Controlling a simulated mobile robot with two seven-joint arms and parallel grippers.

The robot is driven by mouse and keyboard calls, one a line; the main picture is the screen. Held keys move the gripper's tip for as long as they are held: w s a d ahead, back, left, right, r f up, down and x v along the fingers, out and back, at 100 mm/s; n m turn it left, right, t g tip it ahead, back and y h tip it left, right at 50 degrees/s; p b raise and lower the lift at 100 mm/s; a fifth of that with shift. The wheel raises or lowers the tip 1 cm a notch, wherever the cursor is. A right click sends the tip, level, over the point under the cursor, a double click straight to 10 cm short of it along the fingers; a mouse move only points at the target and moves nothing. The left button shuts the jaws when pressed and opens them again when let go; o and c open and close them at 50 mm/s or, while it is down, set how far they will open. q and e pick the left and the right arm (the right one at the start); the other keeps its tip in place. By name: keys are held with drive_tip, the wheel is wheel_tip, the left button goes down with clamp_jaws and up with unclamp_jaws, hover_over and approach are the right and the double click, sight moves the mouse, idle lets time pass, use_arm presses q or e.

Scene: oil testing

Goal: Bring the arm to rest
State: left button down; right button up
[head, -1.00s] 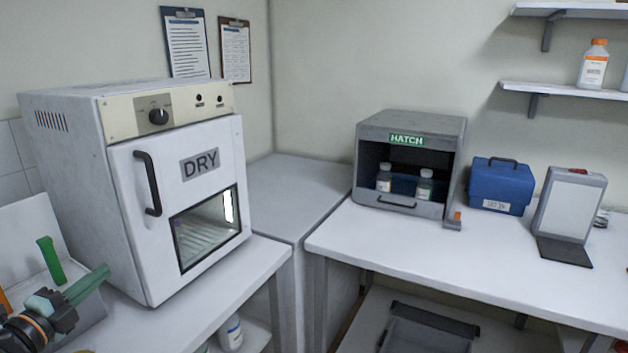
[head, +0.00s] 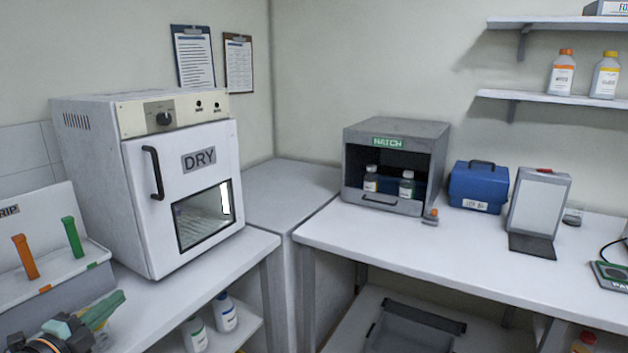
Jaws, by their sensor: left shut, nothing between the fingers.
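My left gripper (head: 101,309) shows at the lower left of the head view, in front of the left bench. Its green fingers are shut and nothing shows between them. It is apart from the grip rack (head: 38,290) behind it, which holds an orange grip piece (head: 25,257) and a green grip piece (head: 72,237). My right gripper is not in view.
A white DRY oven (head: 190,215) with its door shut stands on the left bench. On the right bench (head: 400,245) are a grey HATCH box (head: 395,135) holding two bottles, a blue case (head: 478,187) and a tilted panel (head: 540,205). The right bench's front is clear.

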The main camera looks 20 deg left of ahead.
use_arm(q)
drive_tip(key=s+d+f+n+g, duration=0.1)
drive_tip(key=s+d+f+n, duration=0.2)
drive_tip(key=f, duration=0.4)
drive_tip(key=s+d+f+n+g, duration=0.2)
drive_tip(key=d+f, duration=0.1)
drive_tip(key=f, duration=0.4)
drive_tip(key=s+d+f+n+g, duration=0.1)
drive_tip(key=s+d+f+n, duration=0.2)
drive_tip(key=f, duration=0.4)
drive_tip(key=s+d+f+n+g+h, duration=0.1)
drive_tip(key=s+d+f+n, duration=0.1)
drive_tip(key=d, duration=0.6)
drive_tip(key=s+d+f+n+g+h, duration=0.1)
drive_tip(key=s+d+f+n, duration=0.1)
drive_tip(key=d+f, duration=0.3)
drive_tip(key=s+d+f+n+g+h, duration=0.1)
drive_tip(key=s+d+f+n+g, duration=0.1)
drive_tip(key=d, duration=1)
drive_tip(key=shift+s+d+f, duration=0.15)
drive_tip(key=shift+s+f, duration=0.6)
drive_tip(key=shift+s, duration=0.1)
